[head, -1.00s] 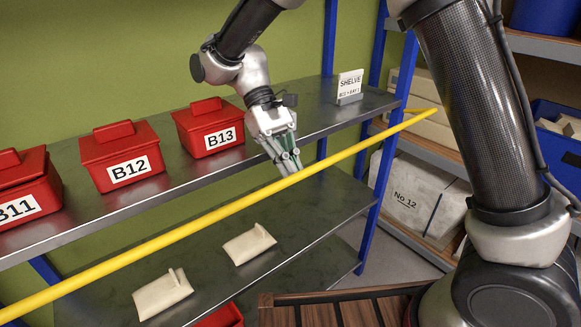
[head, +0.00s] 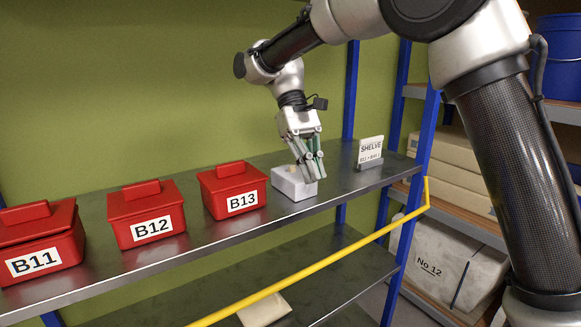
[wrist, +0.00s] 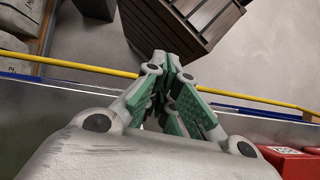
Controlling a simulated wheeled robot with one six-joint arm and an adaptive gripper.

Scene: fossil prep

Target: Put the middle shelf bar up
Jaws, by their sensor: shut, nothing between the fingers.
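The yellow shelf bar (head: 330,262) runs along the front of the shelving, slanting from the lower left to the blue post at the right. Its right end has a short upright piece. In the head view it shows below the upper shelf's front edge, across the gap above the lower shelf. My gripper (head: 309,172) is over the upper shelf, shut and empty, in front of a white box (head: 292,188). I cannot tell whether it touches the box. In the wrist view the bar (wrist: 75,66) passes beyond my gripper's green-padded fingers (wrist: 172,65), apart from them.
Red boxes B11 (head: 45,262), B12 (head: 148,230) and B13 (head: 232,200) stand left of my gripper on the upper shelf (head: 270,222). A small sign (head: 370,150) stands to the right. A pale packet (head: 264,310) lies on the lower shelf. A wooden crate (wrist: 180,25) shows in the wrist view.

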